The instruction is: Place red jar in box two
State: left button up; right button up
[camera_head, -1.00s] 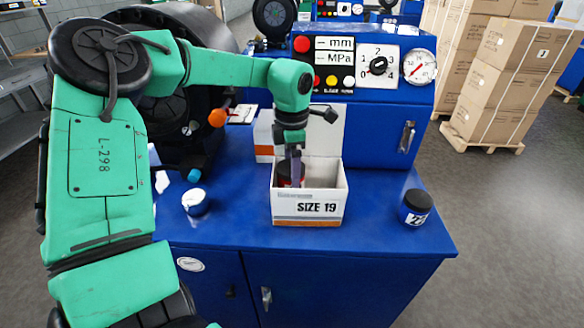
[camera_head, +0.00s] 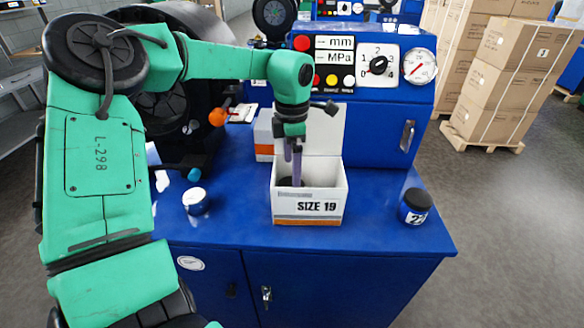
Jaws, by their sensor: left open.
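The white box marked SIZE 19 (camera_head: 300,221) stands open on the blue worktop. In its left part a dark jar top (camera_head: 284,183) shows low behind the front wall; the red body seen earlier is now hidden. My left gripper (camera_head: 292,176) points down into this box, above the jar top. Its two purple fingers are apart, so it is open. The fingertips are close to the jar top, and I cannot tell whether they touch it. My right gripper is not in view.
A dark-lidded blue jar (camera_head: 415,207) stands on the worktop at the right, and a white-topped jar (camera_head: 196,202) at the left. Another box (camera_head: 264,137) is behind the SIZE 19 box. The blue machine's control panel (camera_head: 378,68) rises at the back.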

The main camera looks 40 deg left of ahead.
pick_arm(q)
notch_tip(320, 180, up, 11)
jog(key=shift+s, duration=0.1)
dwell(0.4)
